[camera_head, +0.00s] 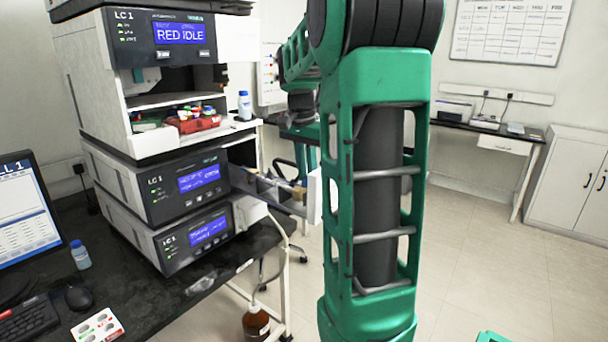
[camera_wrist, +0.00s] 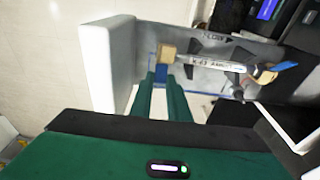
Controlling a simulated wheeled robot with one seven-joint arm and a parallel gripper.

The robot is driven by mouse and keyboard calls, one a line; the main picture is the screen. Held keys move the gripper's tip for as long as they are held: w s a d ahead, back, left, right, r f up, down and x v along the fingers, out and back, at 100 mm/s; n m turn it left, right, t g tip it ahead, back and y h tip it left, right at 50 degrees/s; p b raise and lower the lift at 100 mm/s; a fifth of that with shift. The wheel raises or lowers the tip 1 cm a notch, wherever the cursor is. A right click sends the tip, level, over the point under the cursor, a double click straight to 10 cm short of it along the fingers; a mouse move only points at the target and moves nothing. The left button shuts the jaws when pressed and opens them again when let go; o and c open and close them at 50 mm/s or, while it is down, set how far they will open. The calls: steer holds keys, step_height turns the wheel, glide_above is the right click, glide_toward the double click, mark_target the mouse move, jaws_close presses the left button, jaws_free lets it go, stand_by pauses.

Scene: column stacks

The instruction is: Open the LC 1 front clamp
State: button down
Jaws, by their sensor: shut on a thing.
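The LC 1 stack (camera_head: 150,120) stands on the dark bench, with a tray (camera_head: 262,188) pulled out from it to the right. The wrist view looks down into this grey tray (camera_wrist: 205,72), with a white front panel (camera_wrist: 112,65) on its left. The front clamp (camera_wrist: 167,49) is a tan block near that panel, with a blue lever (camera_wrist: 162,73) below it. My gripper (camera_wrist: 161,78) has its green fingers closed around the blue lever. A silver column (camera_wrist: 208,61) runs from this clamp to a rear clamp (camera_wrist: 264,76). My arm hides the gripper in the head view.
A brown bottle (camera_head: 256,322) stands below the bench edge. A monitor (camera_head: 22,215) is at left. Floor at right is open, before a far desk and cabinet (camera_head: 572,180).

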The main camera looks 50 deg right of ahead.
mark_target(305, 182)
steer(key=a+h, duration=0.2)
steer(key=h, duration=0.1)
steer(key=shift+r, duration=0.3)
steer(key=a+h, duration=0.1)
steer(key=h, duration=0.1)
steer(key=a+h, duration=0.1)
steer(key=h, duration=0.1)
steer(key=shift+s+a+f+t+h, duration=0.1)
steer(key=shift+a+t+h, duration=0.05)
steer(key=shift+t+h, duration=0.2)
steer(key=a+h, duration=0.1)
steer(key=f+h, duration=0.1)
steer(key=h, duration=0.1)
steer(key=a+h, duration=0.1)
steer(key=h, duration=0.1)
steer(key=shift+a+f+h, duration=0.2)
steer(key=shift+a+h, duration=0.05)
steer(key=shift+a, duration=0.1)
steer(key=shift+s+a+f+t+h, duration=0.1)
steer(key=shift+a+f+t+h, duration=0.15)
steer(key=shift+h, duration=0.45)
steer(key=shift+s+a+f+t+h, duration=0.1)
steer(key=shift+a+f+h, duration=0.2)
steer(key=shift+h, duration=0.4)
steer(key=shift+f+h, duration=0.25)
steer(key=shift+h, duration=0.05)
steer(key=c, duration=1.7)
jaws_free()
